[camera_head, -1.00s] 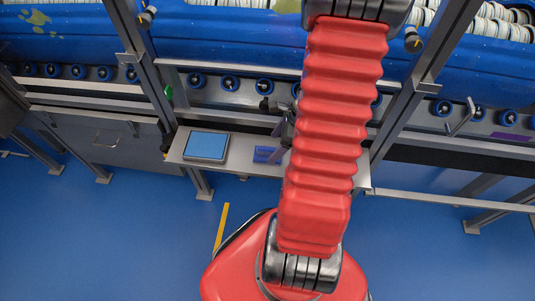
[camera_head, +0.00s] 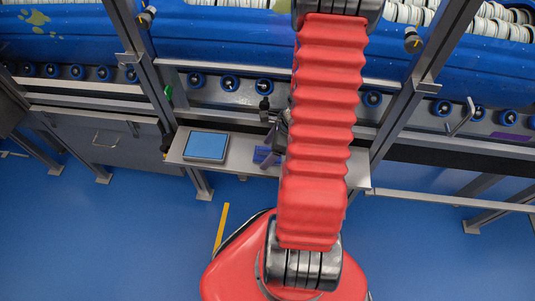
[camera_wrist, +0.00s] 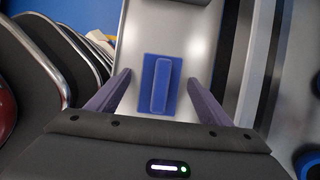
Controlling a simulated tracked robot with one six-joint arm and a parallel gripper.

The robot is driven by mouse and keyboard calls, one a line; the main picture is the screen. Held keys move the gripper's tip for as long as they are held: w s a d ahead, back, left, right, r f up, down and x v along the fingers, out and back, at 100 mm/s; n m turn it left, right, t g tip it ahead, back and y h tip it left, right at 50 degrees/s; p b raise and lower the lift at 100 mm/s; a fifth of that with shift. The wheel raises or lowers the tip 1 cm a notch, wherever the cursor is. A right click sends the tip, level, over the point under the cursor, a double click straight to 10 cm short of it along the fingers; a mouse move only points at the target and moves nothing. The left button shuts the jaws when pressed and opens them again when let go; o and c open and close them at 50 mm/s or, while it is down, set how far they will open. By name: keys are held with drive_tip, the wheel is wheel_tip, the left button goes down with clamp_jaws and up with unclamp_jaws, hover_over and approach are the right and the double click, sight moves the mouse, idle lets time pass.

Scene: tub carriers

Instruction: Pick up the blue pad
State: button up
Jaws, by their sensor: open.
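The blue pad (camera_wrist: 148,72) shows in the wrist view as a dark blue rectangle with a raised lighter blue bar along it, lying on the grey metal shelf (camera_wrist: 193,62). My gripper (camera_wrist: 162,88) is open, with one purple finger on each side of the pad and gaps on both sides. Neither finger touches the pad in this view; how high they are above the shelf I cannot tell. In the head view the pad (camera_head: 262,155) is a small dark patch on the shelf, partly hidden behind my gripper and red arm.
A grey device with a light blue top (camera_head: 206,146) lies on the shelf left of the pad. Steel posts (camera_head: 147,75) stand on both sides of the shelf. A roller conveyor (camera_head: 230,84) with blue tubs (camera_head: 220,40) runs behind.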

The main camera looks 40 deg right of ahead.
drive_tip(key=shift+c, duration=0.2)
idle(0.4)
drive_tip(key=c, duration=1.1)
wheel_tip(320, 180, up, 28)
drive_tip(key=shift+f, duration=0.1)
idle(0.5)
idle(0.4)
drive_tip(key=o, duration=0.5)
drive_tip(key=c, duration=0.4)
